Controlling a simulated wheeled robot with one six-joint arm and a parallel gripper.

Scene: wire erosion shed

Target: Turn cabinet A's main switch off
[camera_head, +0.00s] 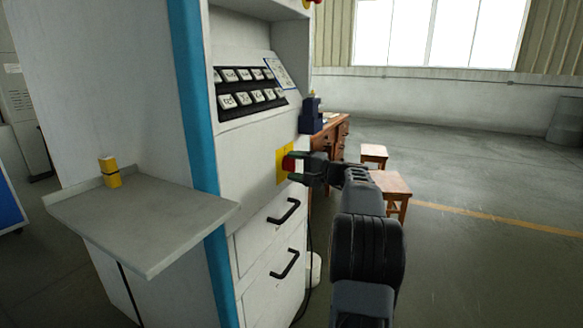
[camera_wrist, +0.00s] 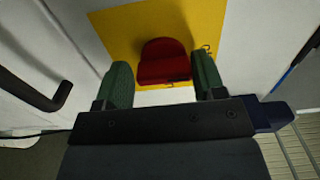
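The main switch is a red knob (camera_head: 288,162) on a yellow plate (camera_head: 282,173), on the front of the grey-white cabinet (camera_head: 245,165). In the wrist view the red knob (camera_wrist: 165,61) sits ahead between my two green-tipped fingers, in front of the yellow plate (camera_wrist: 125,33). My gripper (camera_head: 298,166) is at the switch, with its fingers apart on either side of the knob. Narrow strips of yellow show between knob and fingers, so it looks open. Whether a finger touches the knob I cannot tell. No cabinet letter is readable.
Black drawer handles (camera_head: 284,211) stick out below the switch. A button panel (camera_head: 250,90) is above it. Stools (camera_head: 391,184) and a wooden desk (camera_head: 338,130) stand behind; open floor lies right.

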